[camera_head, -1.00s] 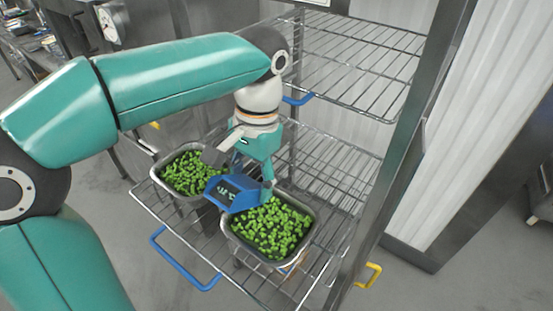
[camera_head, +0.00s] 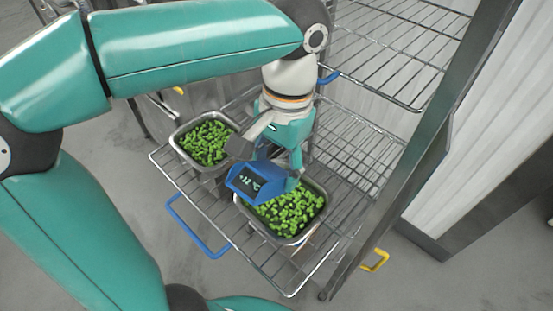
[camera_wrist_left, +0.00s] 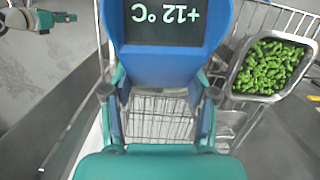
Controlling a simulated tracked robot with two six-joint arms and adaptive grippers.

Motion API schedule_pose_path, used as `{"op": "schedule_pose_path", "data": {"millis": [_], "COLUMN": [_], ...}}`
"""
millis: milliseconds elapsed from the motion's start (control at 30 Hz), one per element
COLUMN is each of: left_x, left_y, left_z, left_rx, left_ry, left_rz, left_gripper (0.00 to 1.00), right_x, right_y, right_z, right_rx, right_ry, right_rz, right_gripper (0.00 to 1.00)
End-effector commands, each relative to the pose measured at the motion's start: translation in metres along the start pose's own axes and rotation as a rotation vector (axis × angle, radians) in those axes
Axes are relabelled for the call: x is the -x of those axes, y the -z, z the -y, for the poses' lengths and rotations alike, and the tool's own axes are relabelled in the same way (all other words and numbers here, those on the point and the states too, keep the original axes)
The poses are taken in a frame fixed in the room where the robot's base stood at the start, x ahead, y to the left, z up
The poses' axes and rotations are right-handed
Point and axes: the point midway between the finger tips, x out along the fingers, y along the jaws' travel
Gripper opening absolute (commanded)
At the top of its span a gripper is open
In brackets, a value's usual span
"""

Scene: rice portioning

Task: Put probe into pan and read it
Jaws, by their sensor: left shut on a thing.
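The blue probe (camera_head: 252,184) has a dark display and is held by my left gripper (camera_head: 268,160) over the left rim of the near pan (camera_head: 291,242). In the left wrist view the probe (camera_wrist_left: 160,65) sits between the two fingers, and its display reads +12 °C, upside down. The near pan holds green beans or similar pieces. The probe's tip is hidden, so I cannot tell how deep it sits in the food. At the top left of the left wrist view, a small teal gripper (camera_wrist_left: 60,18) looks like my right one; its jaws are unclear.
A second pan of green food (camera_head: 206,142) stands at the left on the same wire shelf (camera_head: 260,262). It has a blue handle (camera_head: 197,230) in front. Another wire shelf (camera_head: 395,50) is above right. A metal rack post (camera_head: 425,145) rises at the right.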

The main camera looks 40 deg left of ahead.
Motion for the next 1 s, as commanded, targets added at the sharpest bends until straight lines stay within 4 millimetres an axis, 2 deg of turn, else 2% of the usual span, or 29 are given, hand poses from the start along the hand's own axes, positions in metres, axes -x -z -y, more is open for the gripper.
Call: {"op": "schedule_pose_path", "data": {"millis": [367,1000], "left_x": [-0.022,-0.084], "left_y": [0.002,0.011], "left_z": [-0.001,-0.002], "left_rx": [0.005,0.004], "left_ry": [0.0,0.0], "left_rz": [0.001,0.001], "left_gripper": [0.11,0.11], "right_x": [-0.019,-0.076], "right_y": [0.0,0.0], "right_z": [-0.007,-0.028], "right_rx": [0.0,0.0], "right_ry": [0.0,0.0], "right_rz": [0.0,0.0], "right_gripper": [0.37,0.37]}}
